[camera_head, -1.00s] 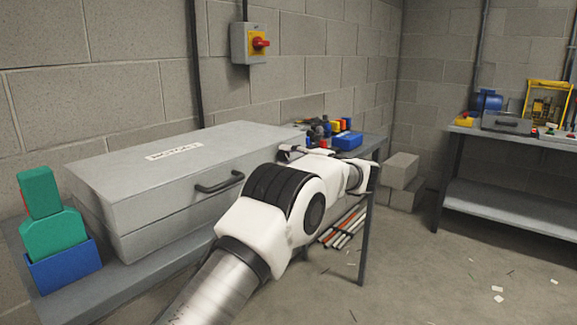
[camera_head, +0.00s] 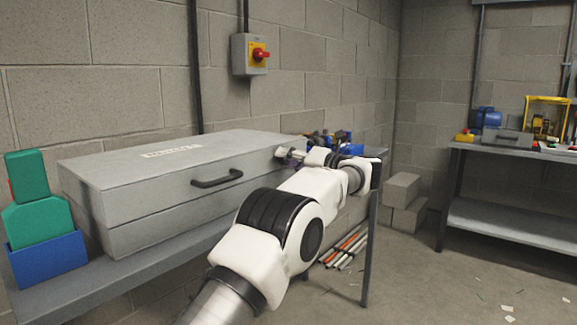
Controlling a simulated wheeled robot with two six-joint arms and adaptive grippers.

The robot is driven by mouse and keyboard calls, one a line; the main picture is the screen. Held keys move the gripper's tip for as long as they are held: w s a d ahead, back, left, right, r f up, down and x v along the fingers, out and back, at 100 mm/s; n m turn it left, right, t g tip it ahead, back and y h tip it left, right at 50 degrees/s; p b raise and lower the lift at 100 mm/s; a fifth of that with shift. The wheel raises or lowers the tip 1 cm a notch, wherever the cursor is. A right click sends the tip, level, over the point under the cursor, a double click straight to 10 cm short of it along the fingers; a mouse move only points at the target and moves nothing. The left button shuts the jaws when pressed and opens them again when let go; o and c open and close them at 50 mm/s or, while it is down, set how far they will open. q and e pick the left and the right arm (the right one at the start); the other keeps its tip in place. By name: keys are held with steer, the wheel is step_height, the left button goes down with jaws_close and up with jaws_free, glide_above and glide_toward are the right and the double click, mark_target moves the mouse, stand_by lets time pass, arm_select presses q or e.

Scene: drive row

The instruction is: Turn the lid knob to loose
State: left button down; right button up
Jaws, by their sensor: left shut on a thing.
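A large grey case (camera_head: 150,205) with a flat lid lies on the bench along the wall. A dark handle (camera_head: 217,179) and a pale label (camera_head: 172,151) show on the lid. My left gripper (camera_head: 284,154) is at the right end of the case, by the lid's front corner. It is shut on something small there. The lid knob cannot be made out, since the gripper and wrist cover that spot, so its turn position does not show. My right gripper is out of view.
Green and blue blocks (camera_head: 45,250) stand left of the case. Small coloured items (camera_head: 330,139) lie behind my wrist. A red-and-yellow switch (camera_head: 259,54) is on the wall. Grey blocks (camera_head: 402,200) stand on the floor. A second bench (camera_head: 515,218) is at right, with open floor before it.

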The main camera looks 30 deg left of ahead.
arm_select(q)
steer(key=shift+n, duration=0.3)
steer(key=c, duration=0.9)
jaws_free()
steer(key=shift+o, duration=0.2)
steer(key=d, duration=1.2)
steer(key=shift+s, duration=0.45)
steer(key=shift+f, duration=0.15)
